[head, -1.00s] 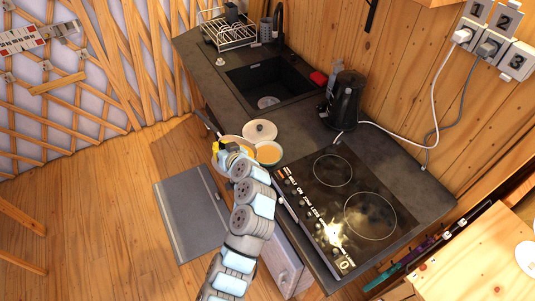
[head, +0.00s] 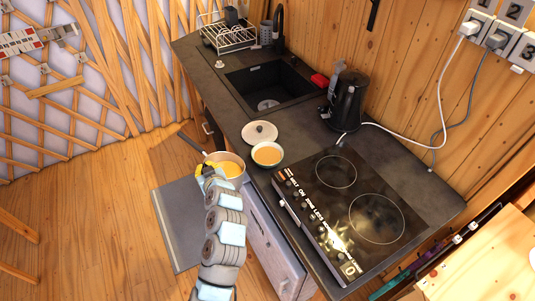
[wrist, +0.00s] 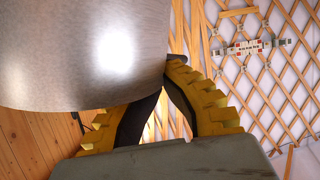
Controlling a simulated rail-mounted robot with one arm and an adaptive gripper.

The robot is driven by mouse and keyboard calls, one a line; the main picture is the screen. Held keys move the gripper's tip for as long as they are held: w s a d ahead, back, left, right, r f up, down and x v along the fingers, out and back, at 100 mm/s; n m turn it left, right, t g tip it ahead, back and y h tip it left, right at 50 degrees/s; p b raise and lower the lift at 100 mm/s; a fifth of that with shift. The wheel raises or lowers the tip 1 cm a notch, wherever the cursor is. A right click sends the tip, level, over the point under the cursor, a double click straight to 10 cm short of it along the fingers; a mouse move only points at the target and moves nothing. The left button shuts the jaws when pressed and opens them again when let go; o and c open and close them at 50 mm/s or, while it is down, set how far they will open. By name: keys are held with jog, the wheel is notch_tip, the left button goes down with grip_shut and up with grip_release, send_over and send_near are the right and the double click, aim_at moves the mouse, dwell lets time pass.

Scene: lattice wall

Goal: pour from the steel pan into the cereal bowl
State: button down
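The steel pan (head: 240,180) has orange-yellow contents and a dark handle pointing to the upper left. It hangs in front of the counter's edge, left of the cereal bowl, and looks roughly upright. The cereal bowl (head: 267,165) stands on the counter and also holds something orange. My gripper (head: 207,170) has yellow fingers and is at the pan's left side. In the wrist view the pan's steel wall (wrist: 80,50) fills the upper left, and the gripper (wrist: 168,85) is closed on the pan near its dark handle. The exact contact is partly hidden.
A round lid (head: 260,138) lies just behind the bowl. The cooktop (head: 350,205) is right of the bowl; a black kettle (head: 347,100) and the sink (head: 268,88) are behind. A grey mat (head: 180,225) lies on the floor, with open floor to the left.

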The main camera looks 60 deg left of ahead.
jog(key=shift+r, duration=0.15)
jog(key=shift+r+p, duration=0.8)
jog(key=shift+r, duration=1.2)
